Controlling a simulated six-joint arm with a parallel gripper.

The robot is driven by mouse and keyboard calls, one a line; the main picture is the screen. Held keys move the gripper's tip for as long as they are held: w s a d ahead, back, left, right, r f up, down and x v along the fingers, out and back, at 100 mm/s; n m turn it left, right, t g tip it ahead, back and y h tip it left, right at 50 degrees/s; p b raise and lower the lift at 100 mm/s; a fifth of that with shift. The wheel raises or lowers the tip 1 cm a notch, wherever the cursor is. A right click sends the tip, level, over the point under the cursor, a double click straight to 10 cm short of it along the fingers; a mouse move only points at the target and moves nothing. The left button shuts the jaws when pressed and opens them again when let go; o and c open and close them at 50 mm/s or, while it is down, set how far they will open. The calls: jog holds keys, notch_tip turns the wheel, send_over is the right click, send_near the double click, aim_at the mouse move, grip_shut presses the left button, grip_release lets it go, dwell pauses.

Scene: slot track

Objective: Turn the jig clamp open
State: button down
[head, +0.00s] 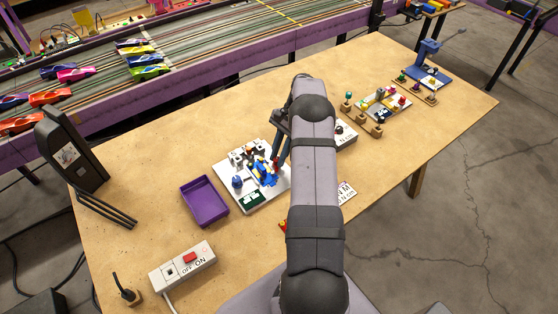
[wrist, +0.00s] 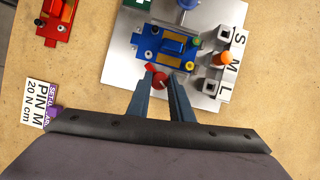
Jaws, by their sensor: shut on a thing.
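The jig is a blue block with a yellow piece in it (wrist: 166,47), on a pale metal plate (wrist: 117,72). In the head view the blue jig (head: 264,172) sits on the plate, partly behind my arm. A red clamp handle (wrist: 156,77) is at the jig's near edge. My gripper (wrist: 158,88) is shut on the red clamp handle, with one finger on each side of it. The contact itself is small and partly hidden. In the head view my gripper (head: 276,160) is just right of the jig.
Sockets marked S, M and L (wrist: 222,60) stand right of the jig, one holding an orange piece. A purple tray (head: 205,201) and a switch box (head: 183,265) are on the table.

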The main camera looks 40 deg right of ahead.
jog(key=n, duration=0.1)
jog(key=n+g+b, duration=0.1)
jog(key=n, duration=0.1)
jog(key=shift+w+f+n+b, duration=0.15)
jog(key=shift+f+n+b, duration=0.15)
jog(key=shift+b, duration=0.1)
jog(key=shift+a+r+n+g+h+b, duration=0.1)
jog(key=shift+n+g+h+b, duration=0.25)
jog(key=shift+n, duration=0.6)
jog(key=shift+a+r+n+g+h+b, duration=0.2)
jog(key=shift+n+g, duration=0.25)
jog(key=shift+n, duration=0.5)
jog(key=shift+d+f, duration=0.1)
jog(key=shift+d, duration=0.05)
jog(key=c, duration=1.6)
grip_release()
jog(key=shift+w, duration=0.15)
